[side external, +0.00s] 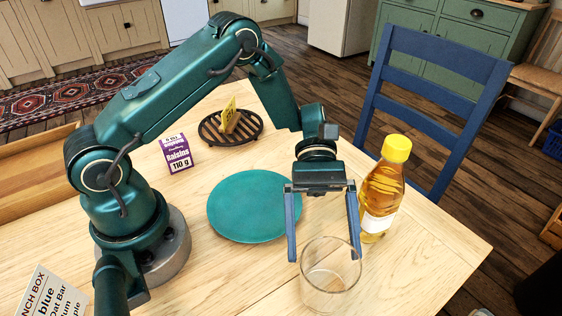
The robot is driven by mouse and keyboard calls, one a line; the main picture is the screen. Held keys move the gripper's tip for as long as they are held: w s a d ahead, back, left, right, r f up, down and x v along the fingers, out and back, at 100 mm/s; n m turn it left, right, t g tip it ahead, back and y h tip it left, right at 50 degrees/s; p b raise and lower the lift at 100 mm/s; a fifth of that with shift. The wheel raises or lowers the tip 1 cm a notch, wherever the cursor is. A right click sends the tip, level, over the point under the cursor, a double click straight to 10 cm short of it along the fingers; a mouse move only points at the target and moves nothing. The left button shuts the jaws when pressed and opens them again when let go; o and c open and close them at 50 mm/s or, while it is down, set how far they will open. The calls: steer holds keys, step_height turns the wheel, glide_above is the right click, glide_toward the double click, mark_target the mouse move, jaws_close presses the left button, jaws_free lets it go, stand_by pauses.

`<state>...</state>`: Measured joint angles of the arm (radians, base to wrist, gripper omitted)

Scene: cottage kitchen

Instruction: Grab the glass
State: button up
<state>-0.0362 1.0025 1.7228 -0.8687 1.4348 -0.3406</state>
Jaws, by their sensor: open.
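A clear, empty glass (331,283) stands upright at the front of the wooden table, just right of the picture's middle. My gripper (324,258) points down with its two blue-grey fingers spread wide and nothing visibly held. The fingertips are at about the height of the glass's rim in the picture. The right fingertip overlaps the rim's right side, and the left fingertip shows just left of the rim. I cannot tell from this one view whether the fingers are around the glass or behind it, or whether they touch it.
A bottle of amber liquid (382,190) with a yellow cap stands close right of my gripper. A teal plate (240,205) lies to its left. Behind are a raisins box (177,154) and a dark round trivet (212,133) with a yellow item. A lunch-box card (50,297) is front left.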

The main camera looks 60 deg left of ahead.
mark_target(330, 304)
steer(key=x, duration=0.5)
steer(key=shift+r, duration=0.15)
steer(key=c, duration=1.2)
steer(key=shift+c, duration=0.5)
steer(key=shift+r, duration=0.1)
